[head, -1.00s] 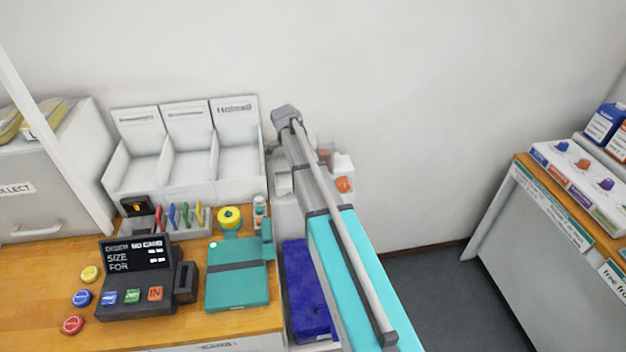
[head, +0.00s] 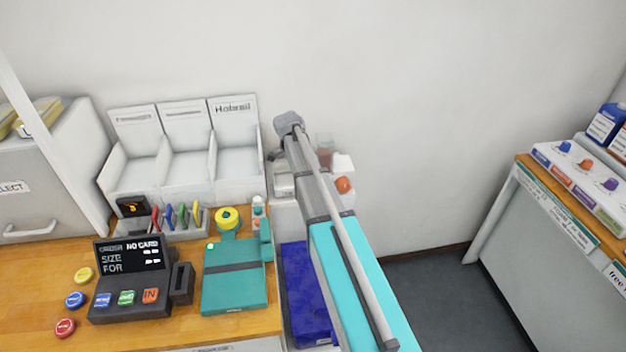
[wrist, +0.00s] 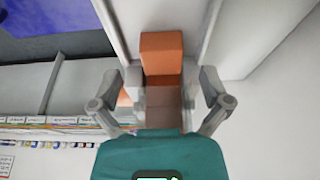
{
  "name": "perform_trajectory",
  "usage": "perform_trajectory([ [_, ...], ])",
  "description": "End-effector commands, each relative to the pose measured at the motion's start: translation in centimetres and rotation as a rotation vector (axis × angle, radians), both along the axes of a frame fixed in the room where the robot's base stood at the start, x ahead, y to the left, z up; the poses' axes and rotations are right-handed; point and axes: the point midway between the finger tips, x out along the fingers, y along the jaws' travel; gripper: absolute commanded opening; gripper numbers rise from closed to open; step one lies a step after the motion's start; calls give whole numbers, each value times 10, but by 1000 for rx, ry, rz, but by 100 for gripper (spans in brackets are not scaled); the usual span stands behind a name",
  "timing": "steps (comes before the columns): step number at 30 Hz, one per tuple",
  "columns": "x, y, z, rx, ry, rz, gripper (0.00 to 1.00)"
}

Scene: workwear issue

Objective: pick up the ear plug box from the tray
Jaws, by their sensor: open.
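In the wrist view, an orange box (wrist: 161,55) with a brownish lower part lies between and just beyond the fingertips of my gripper (wrist: 160,98). It looks like the ear plug box, but I can read no label on it. The fingers are open, one on each side, and I see no grip on it. A pale tray-like surface with a raised edge (wrist: 208,30) runs beside the box. In the head view, my arm hides most of the tray area; a small orange item (head: 343,185) shows to its right, and the gripper's fingers are hidden.
A blue bin (head: 306,300) sits below, left of my arm. The wooden counter (head: 225,326) holds an order terminal (head: 130,255), a teal case (head: 233,290) and white compartments (head: 185,190). A wall stands close behind. Open floor lies to the right, before another counter (head: 535,225).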

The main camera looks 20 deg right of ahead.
Motion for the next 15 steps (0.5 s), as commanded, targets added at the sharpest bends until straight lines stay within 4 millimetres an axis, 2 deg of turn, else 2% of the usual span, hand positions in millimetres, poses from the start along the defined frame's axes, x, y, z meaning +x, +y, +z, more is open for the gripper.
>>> perform_trajectory([
  [1, -1, -1, -8, 0, 0, 0, 97],
  [6, -1, -5, -20, 0, 0, 0, 97],
  [15, -2, -7, -26, 0, 0, 0, 97],
])
